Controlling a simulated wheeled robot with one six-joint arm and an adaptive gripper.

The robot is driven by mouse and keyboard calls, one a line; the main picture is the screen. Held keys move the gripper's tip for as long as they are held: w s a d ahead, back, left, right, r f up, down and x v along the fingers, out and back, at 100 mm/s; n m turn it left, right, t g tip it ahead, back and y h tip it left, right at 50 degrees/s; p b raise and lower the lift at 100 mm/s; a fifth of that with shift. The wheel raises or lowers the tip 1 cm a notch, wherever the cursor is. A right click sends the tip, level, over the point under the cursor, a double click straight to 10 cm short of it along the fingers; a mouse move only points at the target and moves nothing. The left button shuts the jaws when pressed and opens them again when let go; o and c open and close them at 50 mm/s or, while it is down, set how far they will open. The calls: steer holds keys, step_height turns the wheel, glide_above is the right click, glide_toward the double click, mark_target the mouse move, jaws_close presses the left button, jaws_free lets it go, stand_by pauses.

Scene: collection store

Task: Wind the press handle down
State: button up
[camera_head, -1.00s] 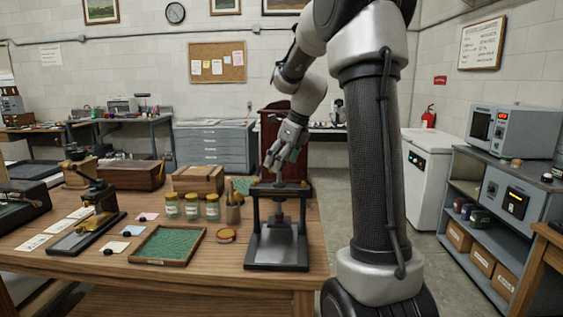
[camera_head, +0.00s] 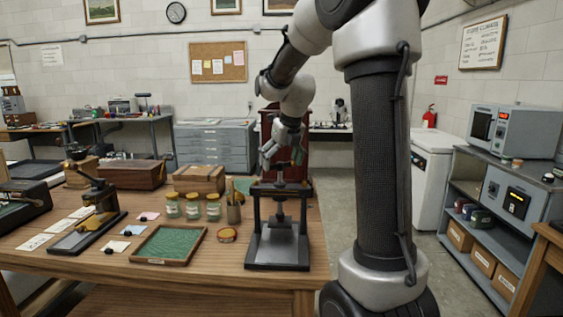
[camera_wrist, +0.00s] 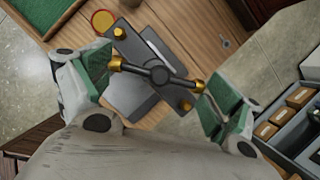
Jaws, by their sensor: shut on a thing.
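The small black press (camera_head: 278,262) stands upright at the front right corner of the wooden table, with a flat grey bed and two posts. My gripper (camera_head: 281,163) is directly above it, pointing down. In the wrist view, the press handle (camera_wrist: 158,75) is a dark bar with a round hub and a brass knob at each end. It lies slantwise between the green pads of my gripper (camera_wrist: 156,82). The pads are shut on the handle, one at each knob. The screw under the hub is mostly hidden in the wrist view.
A green-lined tray (camera_head: 203,236), a round tin (camera_head: 227,235) and several small jars (camera_head: 193,207) stand left of the press. A pot of tools (camera_head: 233,211) is close behind it. A wooden box (camera_head: 198,180) sits further back. Open floor lies right of the table.

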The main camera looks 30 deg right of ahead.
stand_by(0.3)
steer(key=o, duration=0.7)
steer(key=shift+w+a, duration=0.1)
steer(key=shift+w, duration=0.05)
steer(key=v, duration=1.2)
